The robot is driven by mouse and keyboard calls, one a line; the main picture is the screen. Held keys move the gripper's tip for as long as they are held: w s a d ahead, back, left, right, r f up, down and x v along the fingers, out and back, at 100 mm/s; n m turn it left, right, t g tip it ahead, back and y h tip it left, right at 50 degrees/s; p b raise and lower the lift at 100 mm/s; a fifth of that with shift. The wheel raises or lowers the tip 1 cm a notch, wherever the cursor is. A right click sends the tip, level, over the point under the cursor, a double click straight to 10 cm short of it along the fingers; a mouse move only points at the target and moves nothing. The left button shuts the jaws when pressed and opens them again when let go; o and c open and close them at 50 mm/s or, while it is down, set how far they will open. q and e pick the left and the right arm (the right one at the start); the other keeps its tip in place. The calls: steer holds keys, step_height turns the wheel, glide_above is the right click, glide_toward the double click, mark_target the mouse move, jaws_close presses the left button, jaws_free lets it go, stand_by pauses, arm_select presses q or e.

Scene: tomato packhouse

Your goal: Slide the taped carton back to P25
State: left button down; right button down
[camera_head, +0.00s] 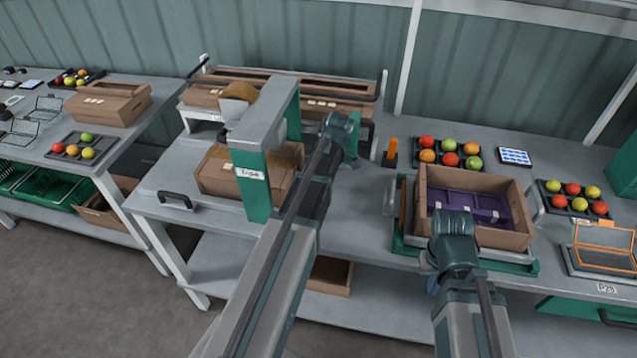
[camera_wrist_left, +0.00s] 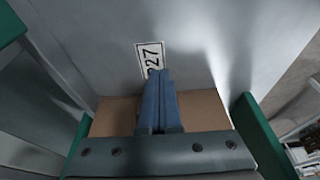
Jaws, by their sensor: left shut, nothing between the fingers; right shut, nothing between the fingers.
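A closed brown carton (camera_head: 219,172) lies on the left bench inside the taping arch (camera_head: 254,185); the arch hides part of it. My left arm reaches across beside the arch, and its fingers are hidden in the head view. In the left wrist view, my left gripper (camera_wrist_left: 158,78) is shut and empty, with brown cardboard (camera_wrist_left: 203,110) behind its blue fingers; I cannot tell whether they touch. My right gripper (camera_head: 432,286) is mostly hidden below its wrist, shut, in front of the open carton. A P25 label (camera_head: 606,288) is on the bench front at far right.
An open carton (camera_head: 478,233) with purple contents stands right of the arch. Trays of tomatoes (camera_head: 436,157) (camera_head: 577,203) sit behind and right of it. An orange-outlined stand (camera_head: 604,243) is above P25. In the left wrist view, a label (camera_wrist_left: 150,58) ends in 27.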

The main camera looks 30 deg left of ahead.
mark_target(290, 179)
arm_select(q)
steer(key=a, duration=0.3)
steer(key=shift+s+f, duration=0.2)
steer(key=shift+s, duration=0.2)
steer(key=shift+s+a, duration=0.1)
steer(key=shift+a, duration=0.45)
arm_select(e)
steer(key=shift+f, duration=0.2)
arm_select(q)
steer(key=a, duration=0.2)
steer(key=s+a, duration=0.1)
steer(key=shift+a, duration=0.35)
steer(key=shift+w+d, duration=0.1)
